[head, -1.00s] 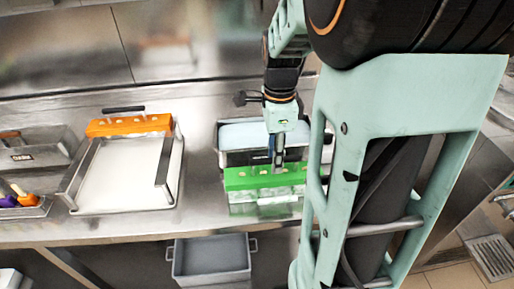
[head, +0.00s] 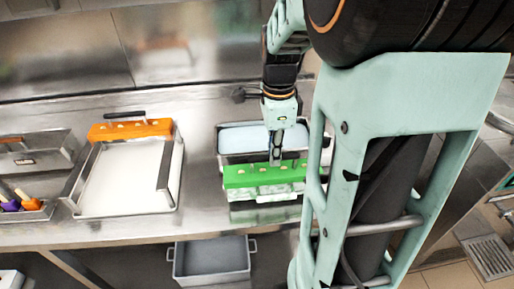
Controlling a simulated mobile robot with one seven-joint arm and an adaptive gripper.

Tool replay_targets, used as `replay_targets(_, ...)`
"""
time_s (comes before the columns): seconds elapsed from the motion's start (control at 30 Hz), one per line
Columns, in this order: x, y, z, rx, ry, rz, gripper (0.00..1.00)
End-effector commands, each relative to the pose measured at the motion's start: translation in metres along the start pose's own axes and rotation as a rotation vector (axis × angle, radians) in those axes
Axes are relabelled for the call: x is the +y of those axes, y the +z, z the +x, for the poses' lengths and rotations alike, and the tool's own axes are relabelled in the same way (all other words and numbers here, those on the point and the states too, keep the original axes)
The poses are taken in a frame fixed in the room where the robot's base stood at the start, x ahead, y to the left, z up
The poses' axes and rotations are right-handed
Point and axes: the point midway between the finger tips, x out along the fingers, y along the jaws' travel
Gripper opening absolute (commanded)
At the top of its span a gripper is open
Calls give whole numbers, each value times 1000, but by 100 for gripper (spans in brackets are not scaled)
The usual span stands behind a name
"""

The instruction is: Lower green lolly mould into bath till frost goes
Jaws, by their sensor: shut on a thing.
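The green lolly mould (head: 250,177) hangs in front of the bath, its pale frosted lower part (head: 265,192) showing under the green top. My gripper (head: 275,163) is shut on the mould from above, near the middle of its top. The bath (head: 247,135) is a metal tub with pale blue liquid, just behind the mould. The mould overlaps the bath's front side in this view. I cannot tell how high the mould is above the counter. The fingertips are small and partly hidden against the mould.
An orange mould (head: 131,130) sits at the back of a metal-framed tray with a white surface (head: 125,180), left of the bath. A small tray (head: 22,207) with coloured lollies is at far left. A grey tub (head: 211,260) stands below the counter. Bare counter (head: 200,165) lies between tray and bath.

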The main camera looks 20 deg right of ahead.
Motion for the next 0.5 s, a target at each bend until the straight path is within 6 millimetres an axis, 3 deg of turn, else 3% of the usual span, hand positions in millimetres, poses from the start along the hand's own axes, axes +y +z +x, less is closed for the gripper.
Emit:
replay_targets(0.03,-1,0,-9,0,-3,0,0)
replay_targets(0.5,-1,0,-47,0,-2,0,0)
